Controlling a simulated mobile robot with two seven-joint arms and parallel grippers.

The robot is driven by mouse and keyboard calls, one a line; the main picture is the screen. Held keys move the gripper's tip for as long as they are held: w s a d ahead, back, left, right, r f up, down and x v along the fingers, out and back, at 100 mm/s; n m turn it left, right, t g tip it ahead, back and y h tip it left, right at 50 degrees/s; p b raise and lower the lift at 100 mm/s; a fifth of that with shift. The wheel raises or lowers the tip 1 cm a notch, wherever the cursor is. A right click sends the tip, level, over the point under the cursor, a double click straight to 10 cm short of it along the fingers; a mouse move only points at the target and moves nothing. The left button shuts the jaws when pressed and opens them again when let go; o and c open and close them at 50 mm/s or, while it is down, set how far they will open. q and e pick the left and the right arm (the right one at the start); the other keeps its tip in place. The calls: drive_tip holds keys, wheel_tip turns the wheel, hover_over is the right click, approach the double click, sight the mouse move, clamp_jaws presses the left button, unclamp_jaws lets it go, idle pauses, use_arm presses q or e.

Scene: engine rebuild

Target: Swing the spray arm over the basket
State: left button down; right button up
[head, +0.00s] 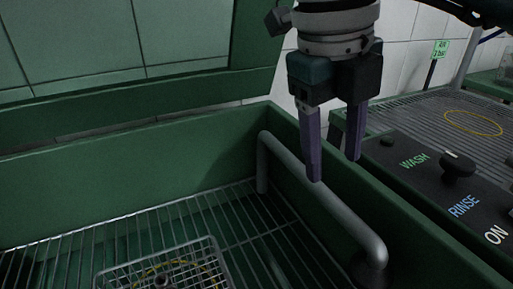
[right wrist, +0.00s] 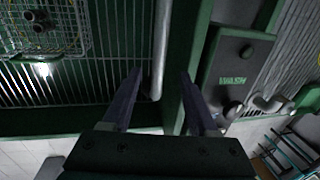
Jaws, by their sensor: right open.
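The spray arm is a grey bent pipe (head: 335,215) running along the inside of the green washer's right wall, beside the basket. It also shows in the right wrist view (right wrist: 160,50), running between the lines of my two fingers. The wire basket (head: 110,278) sits on the washer's rack at the bottom of the head view, partly cut off. It shows at upper left in the right wrist view (right wrist: 70,48). My right gripper (head: 334,170) is open and points down over the pipe and wall; whether it touches the pipe I cannot tell. My left gripper is out of view.
The green washer wall (head: 420,255) stands right of the pipe. Beyond it is a black control panel (head: 425,170) with a knob, marked WASH, RINSE and ON. A grated surface with a yellow ring (head: 473,122) lies farther right. The wire rack (head: 60,245) is open around the basket.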

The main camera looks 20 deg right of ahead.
sight(332, 198)
drive_tip(key=f, duration=0.3)
drive_tip(key=d+f, duration=0.1)
drive_tip(key=f, duration=0.3)
drive_tip(key=shift+d+f, duration=0.1)
drive_tip(key=shift+d, duration=0.1)
clamp_jaws()
idle(1.1)
